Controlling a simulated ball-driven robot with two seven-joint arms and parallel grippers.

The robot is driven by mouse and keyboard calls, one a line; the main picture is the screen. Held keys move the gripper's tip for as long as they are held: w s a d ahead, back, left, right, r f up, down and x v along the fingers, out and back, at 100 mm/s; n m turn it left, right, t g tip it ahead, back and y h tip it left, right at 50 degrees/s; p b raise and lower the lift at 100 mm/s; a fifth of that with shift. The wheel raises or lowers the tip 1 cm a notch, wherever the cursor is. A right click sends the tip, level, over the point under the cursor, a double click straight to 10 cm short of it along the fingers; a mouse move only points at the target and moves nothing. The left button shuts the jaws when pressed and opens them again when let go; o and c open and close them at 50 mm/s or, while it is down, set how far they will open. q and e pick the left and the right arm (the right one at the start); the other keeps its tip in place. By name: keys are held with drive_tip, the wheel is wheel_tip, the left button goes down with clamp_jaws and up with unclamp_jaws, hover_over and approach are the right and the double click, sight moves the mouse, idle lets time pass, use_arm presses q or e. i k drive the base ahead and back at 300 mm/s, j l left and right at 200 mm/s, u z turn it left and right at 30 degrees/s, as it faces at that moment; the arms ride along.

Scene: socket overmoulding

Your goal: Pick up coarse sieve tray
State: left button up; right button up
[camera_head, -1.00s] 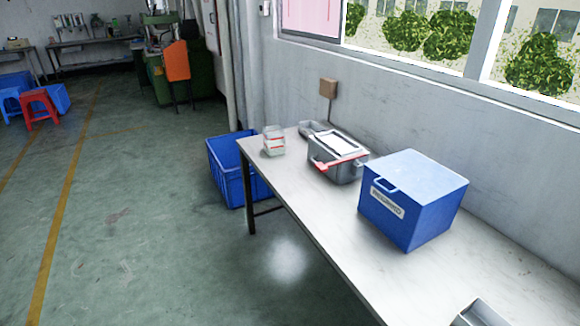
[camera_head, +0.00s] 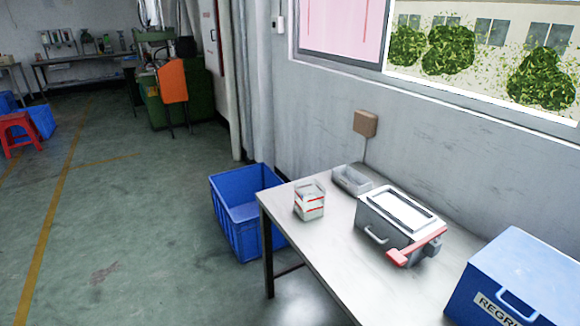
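I cannot tell for sure which object is the coarse sieve tray. A small shallow grey tray (camera_head: 352,180) lies at the far end of the table, by the wall; its floor is too small to show any holes. Next to it stands a grey box (camera_head: 372,229) with a side handle, a pale framed top (camera_head: 398,211) and a red lever (camera_head: 415,248) across its near right side. Neither of my grippers is in view, and nothing touches these objects.
The white table (camera_head: 325,262) runs along the wall. A small stack of clear and red containers (camera_head: 309,202) stands near its left edge. A blue labelled box (camera_head: 520,275) fills the right. A blue crate (camera_head: 238,225) sits on the floor beyond the table; floor at left is open.

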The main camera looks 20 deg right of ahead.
sight(350, 180)
drive_tip(key=i+j+z, duration=0.1)
drive_tip(key=i, duration=0.45)
drive_tip(key=i+j+z, duration=0.1)
drive_tip(key=i, duration=0.45)
